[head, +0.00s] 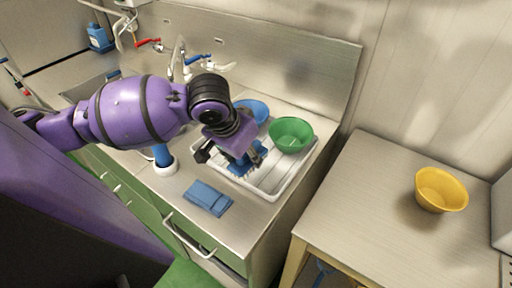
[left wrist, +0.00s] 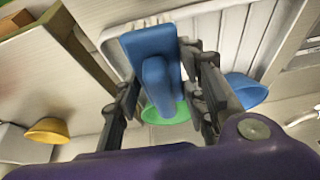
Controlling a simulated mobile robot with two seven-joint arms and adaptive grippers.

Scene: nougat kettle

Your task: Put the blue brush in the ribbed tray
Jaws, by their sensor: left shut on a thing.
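The blue brush (head: 241,166) is held in my left gripper (head: 232,156), over the white ribbed tray (head: 272,188) in the head view. Its pale bristles point down toward the tray; I cannot tell if they touch it. In the left wrist view the blue brush (left wrist: 152,62) sits between the two dark fingers of my left gripper (left wrist: 163,88), with the ribbed tray (left wrist: 228,38) behind it. My right gripper is not in view.
A green bowl (head: 291,134) and a blue bowl (head: 254,110) are at the tray's back part. A folded blue cloth (head: 208,198) lies on the counter in front. A yellow bowl (head: 441,189) stands on the right table. Taps (head: 181,58) rise behind my left arm.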

